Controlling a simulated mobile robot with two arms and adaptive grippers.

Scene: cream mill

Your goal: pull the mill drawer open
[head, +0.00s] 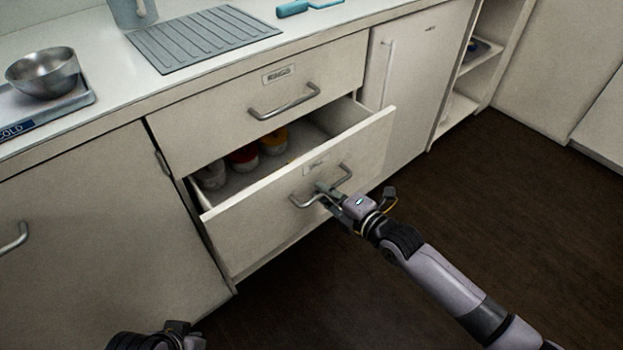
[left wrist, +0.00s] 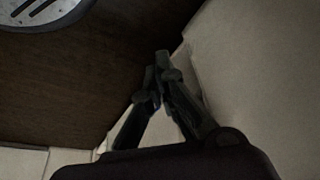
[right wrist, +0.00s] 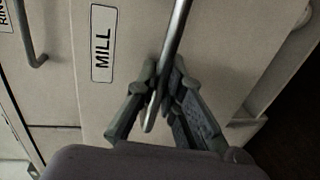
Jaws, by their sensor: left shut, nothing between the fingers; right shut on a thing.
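The mill drawer (head: 300,190) is the lower drawer and stands partly open, with several jars (head: 258,152) with red, yellow and pale colours inside at the back left. Its front bears a label reading MILL (right wrist: 102,43) in the right wrist view. My right gripper (head: 328,192) is shut on the drawer's metal bar handle (head: 305,201); the handle (right wrist: 178,35) passes between the fingers in the right wrist view. My left gripper (left wrist: 162,65) is shut and empty, low near the floor and a pale cabinet face.
The upper drawer (head: 240,105) is shut above, with its own handle (head: 285,103). The counter holds a metal bowl (head: 42,70) on a scale and a grey ridged mat (head: 203,38). Open shelves (head: 470,70) stand to the right. Dark floor (head: 480,170) is clear in front.

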